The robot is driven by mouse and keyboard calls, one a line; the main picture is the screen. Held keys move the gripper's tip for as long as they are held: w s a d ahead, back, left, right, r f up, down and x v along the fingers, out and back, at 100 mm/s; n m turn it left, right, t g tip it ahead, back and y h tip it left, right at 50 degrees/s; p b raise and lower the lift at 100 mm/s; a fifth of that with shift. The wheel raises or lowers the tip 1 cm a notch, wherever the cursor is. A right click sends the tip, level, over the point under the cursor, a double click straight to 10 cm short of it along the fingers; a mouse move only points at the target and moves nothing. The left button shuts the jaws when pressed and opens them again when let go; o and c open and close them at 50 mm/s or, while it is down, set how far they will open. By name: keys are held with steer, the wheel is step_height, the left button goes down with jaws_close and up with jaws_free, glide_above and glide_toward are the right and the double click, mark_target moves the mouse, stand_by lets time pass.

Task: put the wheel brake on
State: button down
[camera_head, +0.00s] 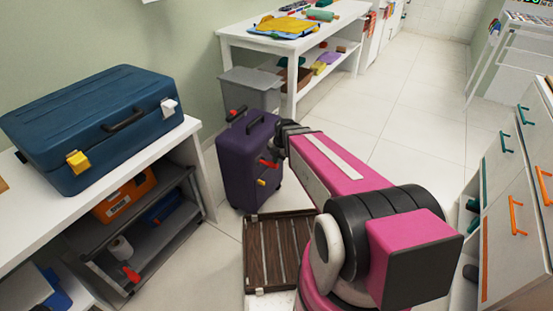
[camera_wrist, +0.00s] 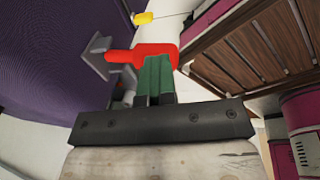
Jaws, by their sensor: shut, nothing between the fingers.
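A purple suitcase (camera_head: 240,165) stands upright on the floor beside the white bench. A red lever (camera_head: 268,163) and a smaller yellow piece (camera_head: 262,182) stick out from its side facing my arm. In the wrist view, the red lever (camera_wrist: 150,54) sits on a grey bracket (camera_wrist: 97,54), and the yellow piece (camera_wrist: 144,18) is beyond it. My gripper (camera_wrist: 157,62) has its dark green fingers together, with nothing between them. The fingertips are right at the red lever; whether they touch it I cannot tell. Which piece is the wheel brake is not clear.
A dark slatted wooden crate (camera_head: 278,252) lies close in front of the suitcase. A grey bin (camera_head: 250,90) stands behind it. A white bench with a blue case (camera_head: 95,125) is at left. Drawers (camera_head: 515,190) are at right. Floor (camera_head: 410,130) beyond my arm is clear.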

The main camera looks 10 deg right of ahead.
stand_by(0.3)
step_height(320, 180, up, 11)
steer(key=d, duration=0.2)
steer(key=shift+s+f, duration=0.15)
steer(key=shift+s, duration=0.15)
stand_by(0.5)
steer(key=s+d+f+m+h, duration=0.1)
steer(key=s+d+f+m, duration=0.1)
steer(key=m, duration=1.1)
steer(key=s+d+f+m+h, duration=0.1)
steer(key=s+d+m, duration=0.3)
steer(key=m, duration=1)
steer(key=shift+s+d+f+g, duration=0.3)
steer(key=shift+s+d+f, duration=0.15)
steer(key=shift+s, duration=0.75)
